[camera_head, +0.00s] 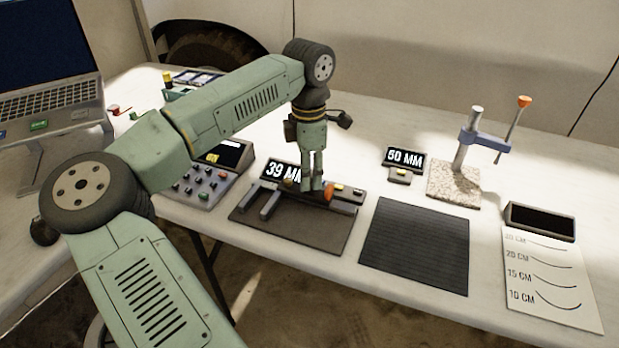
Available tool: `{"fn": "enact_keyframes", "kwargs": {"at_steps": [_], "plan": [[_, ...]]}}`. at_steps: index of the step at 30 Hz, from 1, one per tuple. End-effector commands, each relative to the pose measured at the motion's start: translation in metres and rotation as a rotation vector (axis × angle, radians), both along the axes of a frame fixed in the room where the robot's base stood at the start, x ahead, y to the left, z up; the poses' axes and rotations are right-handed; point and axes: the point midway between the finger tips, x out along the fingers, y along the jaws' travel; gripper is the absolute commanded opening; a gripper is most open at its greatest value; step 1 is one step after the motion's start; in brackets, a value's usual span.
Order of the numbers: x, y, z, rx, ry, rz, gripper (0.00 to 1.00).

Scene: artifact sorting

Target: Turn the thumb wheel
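A caliper-like measuring device with two grey upright jaws (270,205) stands on a dark base plate (310,232). A display (278,171) behind it reads "39 MM", its right end partly covered by my gripper. An orange part (330,190), which looks like the thumb wheel, sits on the device's rail. My gripper (315,188) points straight down just left of the orange part, its fingers close together. I cannot tell whether the fingers touch the wheel or hold anything.
A second display (405,158) reads "50 MM". A clamp stand (470,145) on a speckled block, a dark mat (416,245), a black tray (540,220) and a length chart (548,280) lie to the right. A button panel (202,187) and laptop (50,85) are left.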

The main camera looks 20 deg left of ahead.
Motion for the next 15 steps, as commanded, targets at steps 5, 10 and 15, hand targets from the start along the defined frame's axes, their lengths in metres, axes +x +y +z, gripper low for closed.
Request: {"fn": "enact_keyframes", "kwargs": {"at_steps": [5,10,15], "plan": [[0.001,-0.001,0.04,0.0,-0.002,-0.001,0.29],[0.001,-0.002,0.074,0.0,-0.002,-0.002,0.29],[0.0,-0.002,0.095,-0.001,0.0,-0.003,0.29]]}}
